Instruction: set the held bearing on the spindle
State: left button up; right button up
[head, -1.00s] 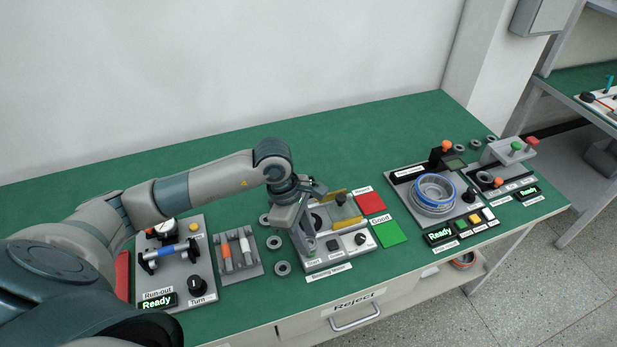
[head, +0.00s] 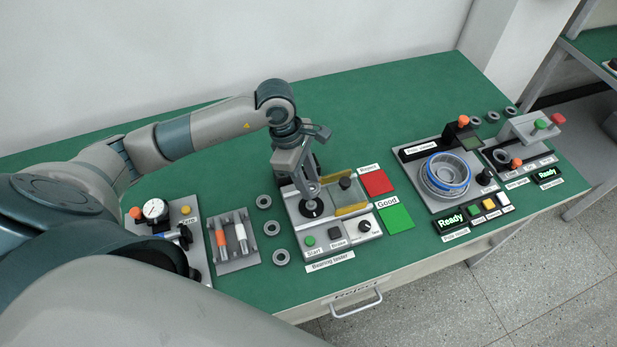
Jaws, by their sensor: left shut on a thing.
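The bearing tester (head: 345,222) is a light grey plate on the green bench, with a green start button, a dark brake button and a knob along its front. Its dark round spindle seat (head: 312,209) shows at the plate's left. My left gripper (head: 309,194) points down right over this seat, shut on the bearing. The bearing is mostly hidden between the fingers, and I cannot tell whether it touches the spindle. My right gripper is not in view.
A yellow-edged guard (head: 351,209) stands right of the gripper. Red (head: 377,183) and green (head: 396,218) pads lie beyond it. Loose bearing rings (head: 264,201) lie left of the tester, near a tray (head: 235,243) with orange and white pieces. A blue-ringed hub (head: 446,174) sits right.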

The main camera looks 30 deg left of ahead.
aim_at(311, 203)
pick_arm(q)
jog(key=shift+f+b, duration=0.65)
jog(key=shift+f, duration=0.75)
jog(key=shift+f+b, duration=1.1)
jog(key=shift+b, duration=0.1)
jog(key=shift+b, duration=1.1)
dwell(1.0)
jog(key=shift+f+b, duration=1)
jog(key=shift+b, duration=0.05)
dwell(1.6)
dwell(0.3)
jog(key=o, duration=1.2)
jog(key=shift+c, duration=0.2)
jog(key=shift+o, duration=0.6)
